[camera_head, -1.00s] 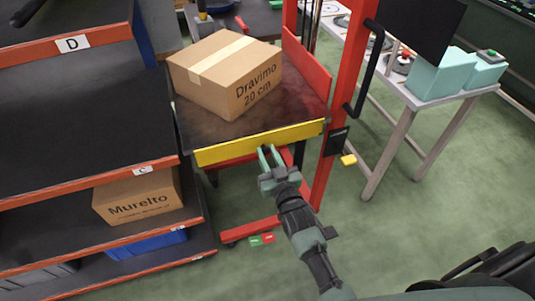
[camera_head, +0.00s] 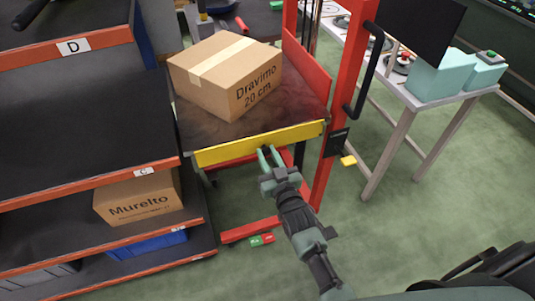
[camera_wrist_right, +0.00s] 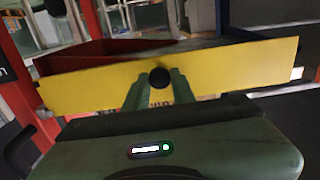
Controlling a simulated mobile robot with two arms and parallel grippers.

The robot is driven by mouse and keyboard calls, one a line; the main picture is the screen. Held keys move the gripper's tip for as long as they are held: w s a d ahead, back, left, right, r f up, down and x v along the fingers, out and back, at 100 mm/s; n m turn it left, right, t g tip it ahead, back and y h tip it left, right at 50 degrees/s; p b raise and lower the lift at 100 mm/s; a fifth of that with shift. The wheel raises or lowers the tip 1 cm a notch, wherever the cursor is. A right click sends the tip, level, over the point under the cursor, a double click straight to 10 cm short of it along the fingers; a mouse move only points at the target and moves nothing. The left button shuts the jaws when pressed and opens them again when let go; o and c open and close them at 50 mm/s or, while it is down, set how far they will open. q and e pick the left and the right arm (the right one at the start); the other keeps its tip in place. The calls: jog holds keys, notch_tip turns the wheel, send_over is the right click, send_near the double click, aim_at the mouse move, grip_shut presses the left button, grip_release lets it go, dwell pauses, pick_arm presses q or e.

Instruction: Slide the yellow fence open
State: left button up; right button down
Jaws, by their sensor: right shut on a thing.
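The yellow fence (camera_head: 230,147) is a flat bar across the front edge of the lift table, and it also fills the middle of the right wrist view (camera_wrist_right: 210,70). It has a round black knob (camera_wrist_right: 159,78) on its face. My right gripper (camera_head: 268,156) is at the fence, right of its middle in the head view. Its green fingers are shut on the black knob, one on each side in the right wrist view (camera_wrist_right: 159,92). My left gripper is not in view.
A cardboard box (camera_head: 225,75) marked "Dravimo 20 cm" rests on the dark table top behind the fence. A red lift post (camera_head: 345,100) stands at right. An orange-edged shelf (camera_head: 90,185) with another box (camera_head: 138,197) stands at left. Green floor is free in front.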

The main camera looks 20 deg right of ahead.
aim_at(268, 142)
notch_tip(268, 142, up, 6)
jog(key=p, duration=0.4)
jog(key=shift+w, duration=0.1)
jog(key=c, duration=1.2)
grip_release()
jog(key=shift+f, duration=0.1)
